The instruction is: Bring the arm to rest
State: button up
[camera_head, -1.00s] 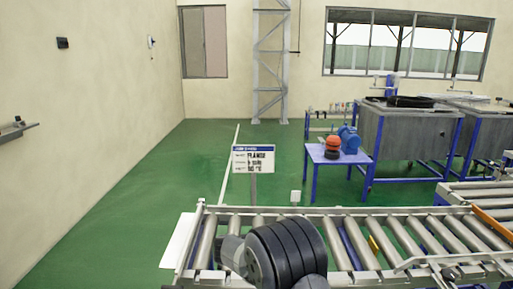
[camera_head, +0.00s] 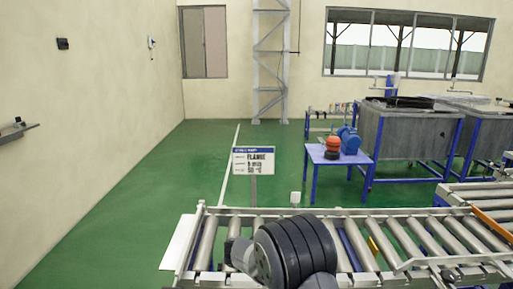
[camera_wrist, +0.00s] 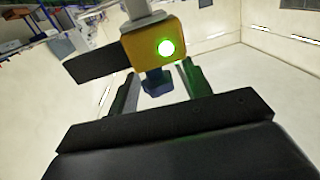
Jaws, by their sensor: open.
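In the wrist view, my gripper (camera_wrist: 158,92) shows as two upright grey-green fingers, apart from each other. A yellow box with a lit green round light (camera_wrist: 152,42) appears beyond them, with a dark flat bar at its left. A small blue part (camera_wrist: 157,82) below the box appears between the fingers; I cannot tell how far off it is, and nothing looks clamped. In the head view, only dark ribbed and grey links of my arm show, low over the roller conveyor (camera_head: 400,240). The gripper is out of that view.
A sign on a post (camera_head: 253,160) stands behind the conveyor's left part. A blue table (camera_head: 325,157) holds orange and black round parts and a blue motor-like part. Grey tanks (camera_head: 400,140) stand at the right. Green floor (camera_head: 130,215) is clear at the left.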

jog(key=shift+s+a+n+t, duration=0.1)
jog(key=shift+a+n+t, duration=0.2)
jog(key=shift+n+t, duration=0.6)
jog(key=n+t+y+b, duration=0.1)
jog(key=n+t+y, duration=0.1)
jog(key=t, duration=0.1)
jog(key=n+t+y+b, duration=0.2)
jog(key=t, duration=0.2)
jog(key=shift+d+f+n, duration=0.1)
jog(key=shift+f+n, duration=0.05)
jog(key=shift+n, duration=0.15)
jog(key=n+t+y+b, duration=0.3)
jog(key=t, duration=0.1)
jog(key=shift+b, duration=0.3)
jog(key=n+t+y+b, duration=0.2)
jog(key=n+y+b, duration=0.1)
jog(key=y, duration=0.2)
jog(key=shift+b, duration=0.3)
jog(key=shift+n+t+y+b, duration=0.4)
jog(key=shift+n+y, duration=0.4)
jog(key=shift+n+y, duration=0.7)
jog(key=shift+y, duration=0.4)
jog(key=shift+r+n+t+y+p, duration=0.15)
jog(key=shift+n+y+p, duration=0.4)
jog(key=shift+y, duration=0.2)
jog(key=shift+r+n+t+y+p, duration=0.15)
jog(key=shift+n+y+p, duration=0.35)
jog(key=shift+y, duration=0.25)
jog(key=shift+f+y, duration=0.15)
jog(key=shift+y, duration=0.15)
